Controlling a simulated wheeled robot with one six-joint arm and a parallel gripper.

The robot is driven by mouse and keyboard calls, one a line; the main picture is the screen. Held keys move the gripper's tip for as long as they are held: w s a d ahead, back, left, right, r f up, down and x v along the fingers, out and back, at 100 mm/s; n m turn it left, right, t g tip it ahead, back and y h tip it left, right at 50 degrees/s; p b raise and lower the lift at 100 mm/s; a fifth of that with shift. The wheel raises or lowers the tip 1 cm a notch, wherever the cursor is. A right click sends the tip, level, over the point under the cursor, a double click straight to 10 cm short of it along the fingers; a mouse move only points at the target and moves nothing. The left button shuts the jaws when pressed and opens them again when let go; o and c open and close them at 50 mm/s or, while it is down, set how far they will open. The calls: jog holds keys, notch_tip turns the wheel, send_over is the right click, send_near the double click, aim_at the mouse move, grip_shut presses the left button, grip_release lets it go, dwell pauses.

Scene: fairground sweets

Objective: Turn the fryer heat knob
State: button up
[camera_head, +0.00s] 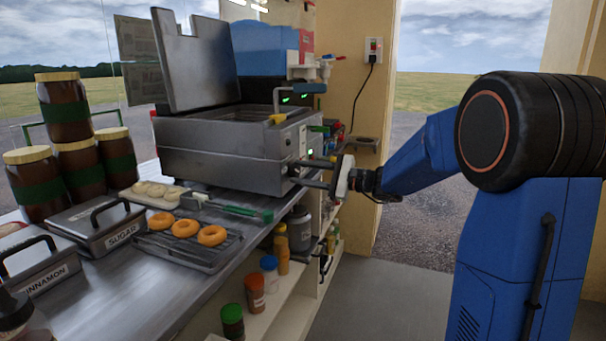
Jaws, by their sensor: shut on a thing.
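The steel fryer (222,143) stands on the counter with its lid raised. Its narrow right end is a control panel with small green lights. The heat knob (294,171) is low on this panel, small and partly hidden by my fingers. My gripper (298,172) reaches in from the right, its two dark fingers level and pointing at the panel. The fingers are shut on the knob, one above it and one below. The knob's marks and exact angle are too small to read.
A green-handled tool (240,211) sticks out over the counter below the fryer. Doughnuts on a rack (180,252), sugar and cinnamon tins and stacked jars stand left. Bottles fill the shelves below. A wall socket (374,50) with a cable is behind. Open floor lies at the lower right.

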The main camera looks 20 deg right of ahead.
jog(key=shift+n, duration=0.9)
jog(key=o, duration=1)
jog(key=shift+o, duration=0.2)
jog(key=shift+d, duration=0.1)
jog(key=v, duration=1.7)
jog(key=shift+s, duration=0.15)
